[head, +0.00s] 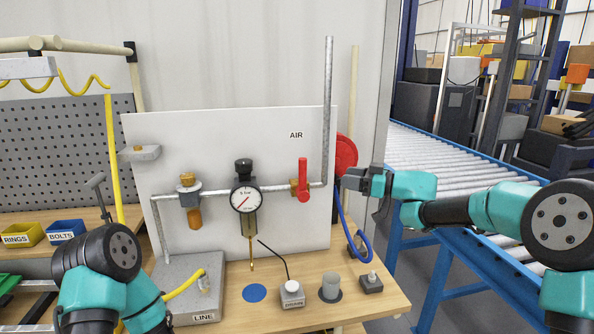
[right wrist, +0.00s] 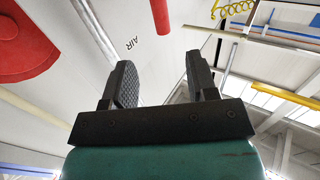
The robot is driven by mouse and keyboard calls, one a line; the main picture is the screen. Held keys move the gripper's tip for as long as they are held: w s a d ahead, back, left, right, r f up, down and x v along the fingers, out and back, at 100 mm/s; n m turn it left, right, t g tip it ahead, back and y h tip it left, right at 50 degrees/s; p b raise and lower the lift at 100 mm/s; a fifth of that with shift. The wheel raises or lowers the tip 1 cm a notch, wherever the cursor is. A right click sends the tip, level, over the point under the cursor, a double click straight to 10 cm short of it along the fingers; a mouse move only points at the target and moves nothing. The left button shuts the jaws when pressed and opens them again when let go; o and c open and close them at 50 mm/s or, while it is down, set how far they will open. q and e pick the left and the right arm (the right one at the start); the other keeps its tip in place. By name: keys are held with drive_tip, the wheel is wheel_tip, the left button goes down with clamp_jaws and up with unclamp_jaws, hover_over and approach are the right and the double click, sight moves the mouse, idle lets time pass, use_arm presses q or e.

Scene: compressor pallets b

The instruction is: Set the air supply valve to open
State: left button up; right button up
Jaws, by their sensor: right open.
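The air supply valve is on the white panel, at the right end of the horizontal pipe under the word AIR. Its red handle (head: 303,178) stands upright, across the pipe, in front of a brass body (head: 294,187). In the right wrist view the red handle (right wrist: 160,15) shows at the top, beyond the fingers. My right gripper (head: 350,180) is right of the handle, apart from it, at about its height. Its two fingers (right wrist: 158,62) are spread with nothing between them. My left arm is at the lower left; its gripper is out of view.
A gauge (head: 245,198) and a brass filter (head: 189,196) sit left of the valve. A tall grey pipe (head: 328,110) rises between handle and right gripper. A red reel (head: 346,154) is behind that gripper. Small fittings and a blue disc (head: 254,293) lie on the bench.

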hover_over(297, 190)
idle(0.5)
drive_tip(key=shift+c, duration=0.2)
clamp_jaws()
idle(0.4)
